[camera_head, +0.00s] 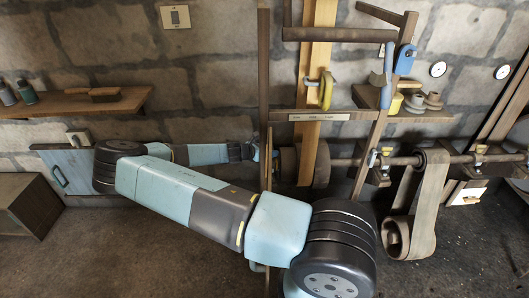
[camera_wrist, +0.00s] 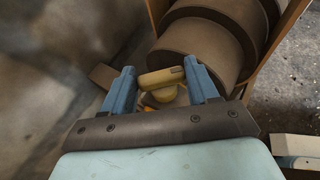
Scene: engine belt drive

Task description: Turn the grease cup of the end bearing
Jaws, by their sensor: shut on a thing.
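In the wrist view, my gripper (camera_wrist: 160,72) is shut on a brass-yellow grease cup (camera_wrist: 163,78), its two blue fingers on either side of the cup's cap. A small orange part shows just below the cap. In the head view, my gripper (camera_head: 258,152) reaches the left end of the line shaft (camera_head: 342,161), beside the dark pulley. The end bearing and its cup are hidden there by my gripper and an upright post. Two other bearings along the shaft carry brass cups, one at the middle (camera_head: 373,157) and one at the right (camera_head: 481,148).
A large stepped pulley (camera_wrist: 205,48) stands just beyond my fingers in the wrist view. A dark upright post (camera_head: 264,60) stands close to my gripper. A loose belt (camera_head: 430,205) hangs at right. A wooden shelf (camera_head: 75,104) is on the left wall.

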